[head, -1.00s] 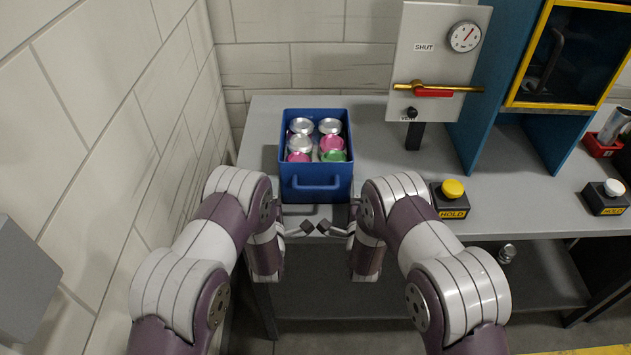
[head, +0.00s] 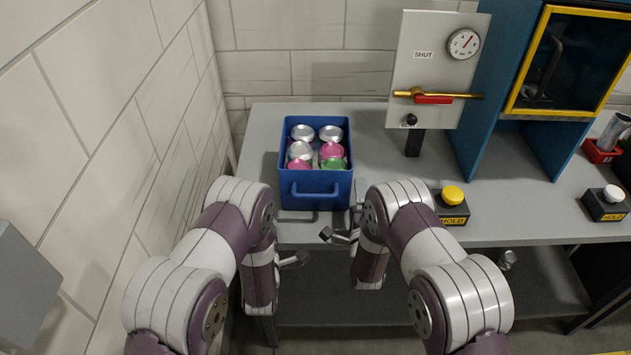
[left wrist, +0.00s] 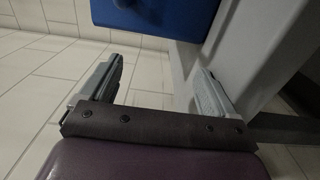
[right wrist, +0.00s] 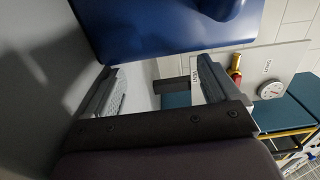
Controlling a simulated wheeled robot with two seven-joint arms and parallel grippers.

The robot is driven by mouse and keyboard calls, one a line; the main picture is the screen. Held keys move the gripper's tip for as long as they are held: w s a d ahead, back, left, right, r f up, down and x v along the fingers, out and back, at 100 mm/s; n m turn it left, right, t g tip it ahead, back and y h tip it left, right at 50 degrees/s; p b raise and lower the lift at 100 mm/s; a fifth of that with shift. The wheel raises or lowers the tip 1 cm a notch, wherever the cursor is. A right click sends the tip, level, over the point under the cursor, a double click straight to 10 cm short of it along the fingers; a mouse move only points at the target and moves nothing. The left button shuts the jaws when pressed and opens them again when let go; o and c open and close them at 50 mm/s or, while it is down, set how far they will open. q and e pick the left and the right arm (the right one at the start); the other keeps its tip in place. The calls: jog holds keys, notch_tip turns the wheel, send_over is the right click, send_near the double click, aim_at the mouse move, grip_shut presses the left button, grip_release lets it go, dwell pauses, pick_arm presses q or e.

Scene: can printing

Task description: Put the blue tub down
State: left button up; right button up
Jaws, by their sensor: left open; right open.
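The blue tub (head: 316,190) stands upright on the left part of the grey table, its handle facing me. Several cans with silver, pink and green tops stand inside it. My left gripper (head: 290,262) is open and empty, in front of the table edge and apart from the tub. My right gripper (head: 335,236) is also open and empty, just in front of the tub's right side and apart from it. The tub's blue wall also shows at the top of the left wrist view (left wrist: 155,15) and of the right wrist view (right wrist: 150,28).
A grey panel (head: 436,75) with a gauge, a brass lever and the word SHUT stands right of the tub. A yellow-button box (head: 452,206) is near the table's front edge. The tiled wall (head: 120,140) is close on the left. The grey table (head: 385,190) is clear between tub and panel.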

jog(key=shift+s, duration=0.15)
pick_arm(q)
jog(key=s, duration=0.6)
pick_arm(e)
jog(key=s, duration=1.1)
jog(key=shift+s, duration=0.4)
